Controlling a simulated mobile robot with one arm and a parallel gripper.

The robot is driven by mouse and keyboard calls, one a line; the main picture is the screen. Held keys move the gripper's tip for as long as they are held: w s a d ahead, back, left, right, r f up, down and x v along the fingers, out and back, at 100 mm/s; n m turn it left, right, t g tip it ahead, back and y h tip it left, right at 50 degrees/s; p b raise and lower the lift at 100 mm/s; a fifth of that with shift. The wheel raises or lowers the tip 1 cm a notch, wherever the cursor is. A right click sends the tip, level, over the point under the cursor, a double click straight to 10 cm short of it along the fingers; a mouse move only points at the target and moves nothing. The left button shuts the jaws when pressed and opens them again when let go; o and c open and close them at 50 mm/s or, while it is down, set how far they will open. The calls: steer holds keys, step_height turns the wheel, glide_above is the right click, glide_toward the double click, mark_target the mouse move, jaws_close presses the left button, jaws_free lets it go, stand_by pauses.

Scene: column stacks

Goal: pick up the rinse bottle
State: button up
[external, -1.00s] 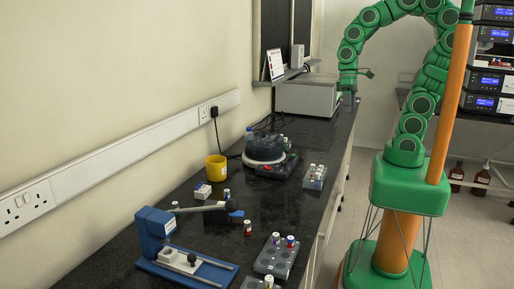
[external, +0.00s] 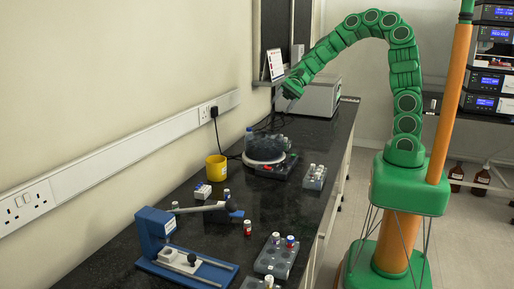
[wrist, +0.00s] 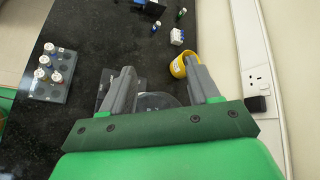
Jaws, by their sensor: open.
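A small bluish clear bottle (external: 249,135), which may be the rinse bottle, stands at the wall side of a round dark-topped device (external: 264,152) on the bench. I cannot tell its shape clearly. My gripper (external: 291,94) is above the bench, up and to the right of the bottle and apart from it. In the wrist view my gripper (wrist: 161,76) shows two grey fingers spread apart with nothing held. A round, clear-looking thing (wrist: 157,101) shows below and between the fingers, partly hidden by the green gripper body. I cannot tell whether it is the bottle.
A yellow cup (external: 216,168) stands on the black bench (external: 225,263) near the wall. A vial rack (external: 314,178) lies right of the device. A grey box (external: 308,97) is behind; a blue instrument (external: 160,235) is in front. The wall trunking (external: 130,158) runs along the left.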

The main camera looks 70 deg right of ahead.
steer(key=w+d+f+m+t, duration=0.4)
steer(key=w+d+f+m, duration=0.25)
steer(key=w+d, duration=0.35)
steer(key=m+t+h, duration=0.3)
steer(key=m+t, duration=0.1)
steer(key=m, duration=0.6)
glide_toward(249, 129)
steer(key=w+f, duration=0.2)
steer(key=shift+r+x, duration=0.2)
steer(key=shift+x, duration=3.6)
steer(key=shift+w, duration=0.15)
steer(key=c, duration=1.1)
steer(key=shift+r, duration=0.15)
